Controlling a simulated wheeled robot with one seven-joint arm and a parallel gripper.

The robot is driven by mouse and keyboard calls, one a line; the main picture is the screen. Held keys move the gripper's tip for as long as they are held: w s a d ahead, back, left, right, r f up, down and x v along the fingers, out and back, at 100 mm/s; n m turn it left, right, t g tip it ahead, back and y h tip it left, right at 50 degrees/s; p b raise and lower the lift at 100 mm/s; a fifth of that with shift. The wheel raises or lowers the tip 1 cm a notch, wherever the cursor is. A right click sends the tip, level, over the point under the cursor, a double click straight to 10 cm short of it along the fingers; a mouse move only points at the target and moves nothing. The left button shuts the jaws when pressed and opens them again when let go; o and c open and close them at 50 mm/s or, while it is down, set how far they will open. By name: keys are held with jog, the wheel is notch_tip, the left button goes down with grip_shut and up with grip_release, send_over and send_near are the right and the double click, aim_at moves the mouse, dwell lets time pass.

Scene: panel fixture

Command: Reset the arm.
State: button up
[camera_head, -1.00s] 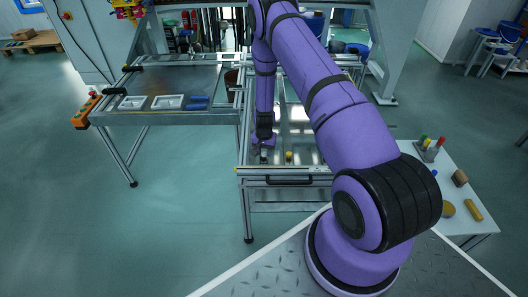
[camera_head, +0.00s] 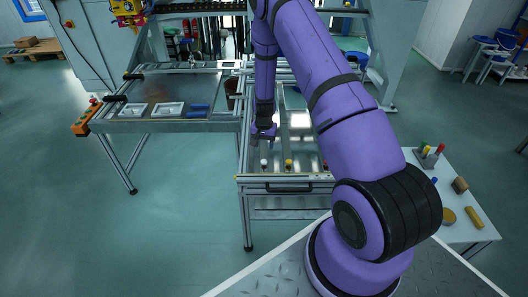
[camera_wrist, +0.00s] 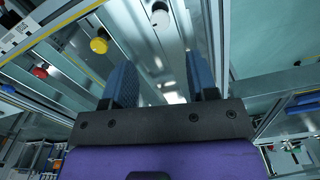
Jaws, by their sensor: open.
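My purple arm reaches from the lower right over the panel fixture (camera_head: 290,188). My gripper (camera_head: 264,136) points down above the fixture's left part. In the wrist view my gripper (camera_wrist: 163,85) shows two blue ridged fingers set wide apart with nothing between them. A white knob (camera_head: 264,163) stands on the panel below the gripper, and it also shows in the wrist view (camera_wrist: 160,15) beyond the fingertips, apart from them. A yellow knob (camera_head: 288,164) is to its right, also seen in the wrist view (camera_wrist: 99,45). A red knob (camera_wrist: 39,72) is farther left in the wrist view.
A table with two white trays (camera_head: 168,109) and a blue item (camera_head: 199,109) stands left of the fixture. An orange button box (camera_head: 86,119) is on its edge. A small white table (camera_head: 458,232) with several items is at right. The floor at left is clear.

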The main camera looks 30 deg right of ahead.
jog(key=shift+r, duration=0.9)
